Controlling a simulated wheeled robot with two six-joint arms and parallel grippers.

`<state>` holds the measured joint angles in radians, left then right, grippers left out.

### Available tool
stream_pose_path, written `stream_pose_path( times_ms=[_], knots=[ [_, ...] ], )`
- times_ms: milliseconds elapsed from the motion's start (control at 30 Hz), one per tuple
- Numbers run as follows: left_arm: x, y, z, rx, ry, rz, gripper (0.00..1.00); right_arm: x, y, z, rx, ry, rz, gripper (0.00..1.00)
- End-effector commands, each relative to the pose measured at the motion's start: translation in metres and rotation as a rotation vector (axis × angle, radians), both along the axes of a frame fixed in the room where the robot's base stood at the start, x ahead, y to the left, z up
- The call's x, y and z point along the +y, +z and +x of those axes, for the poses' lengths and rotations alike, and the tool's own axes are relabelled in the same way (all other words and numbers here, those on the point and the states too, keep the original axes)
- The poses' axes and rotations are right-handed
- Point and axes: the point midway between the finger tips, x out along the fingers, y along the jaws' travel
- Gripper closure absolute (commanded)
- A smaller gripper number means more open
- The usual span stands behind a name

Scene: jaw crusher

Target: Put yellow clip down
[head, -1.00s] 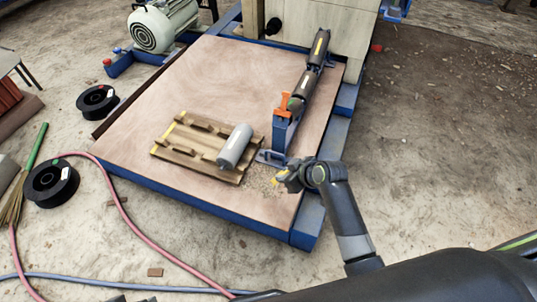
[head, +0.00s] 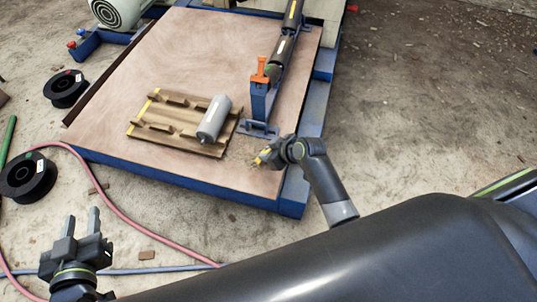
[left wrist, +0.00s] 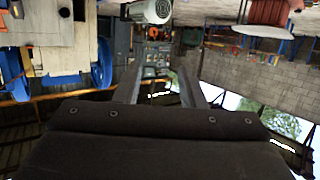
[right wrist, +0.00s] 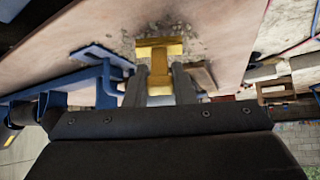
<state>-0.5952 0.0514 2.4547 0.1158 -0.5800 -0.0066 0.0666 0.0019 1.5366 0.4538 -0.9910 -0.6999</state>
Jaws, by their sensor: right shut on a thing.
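The yellow clip (right wrist: 160,60) is between the fingers of my right gripper (right wrist: 160,85), which is shut on it. In the head view the clip (head: 263,156) shows as a small yellow piece at the tip of my right gripper (head: 268,155), low over the near right part of the wooden platform. I cannot tell whether the clip touches the platform. My left gripper (head: 82,228) is open and empty, pointing up over the floor at the lower left. Its two spread fingers also show in the left wrist view (left wrist: 160,88).
A wooden cradle (head: 160,131) with a grey roller (head: 214,118) lies left of my right gripper. A blue bracket (head: 262,100) with an orange clip (head: 261,72) stands just behind. Grit lies on the platform (head: 120,75). Black spools (head: 28,178) and hoses (head: 105,195) are on the floor.

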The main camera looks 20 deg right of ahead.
Motion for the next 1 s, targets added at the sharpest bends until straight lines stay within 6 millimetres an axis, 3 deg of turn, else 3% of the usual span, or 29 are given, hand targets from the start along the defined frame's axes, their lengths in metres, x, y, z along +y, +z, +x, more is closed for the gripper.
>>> stream_pose_path(
  times_ms=[200, 733, 767, 900, 1000],
  knots=[
    [0.002, 0.023, 0.008, -0.132, 0.005, 0.032, 0.64, 0.0, -0.008, 0.0, 0.0, 0.0, 0.0, 1.0],
    [0.002, 0.032, 0.01, -0.177, 0.006, 0.042, 0.64, 0.0, -0.011, 0.0, 0.0, -0.001, -0.001, 1.0],
    [0.002, 0.032, 0.01, -0.179, 0.006, 0.043, 0.64, 0.0, -0.011, 0.0, 0.0, -0.001, -0.001, 0.73],
    [0.002, 0.032, 0.01, -0.178, 0.006, 0.042, 0.64, 0.0, -0.011, 0.0, 0.0, -0.001, -0.001, 0.55],
    [0.002, 0.032, 0.01, -0.177, 0.006, 0.042, 0.64, 0.0, -0.011, 0.0, 0.0, -0.001, -0.001, 0.55]
  ],
)
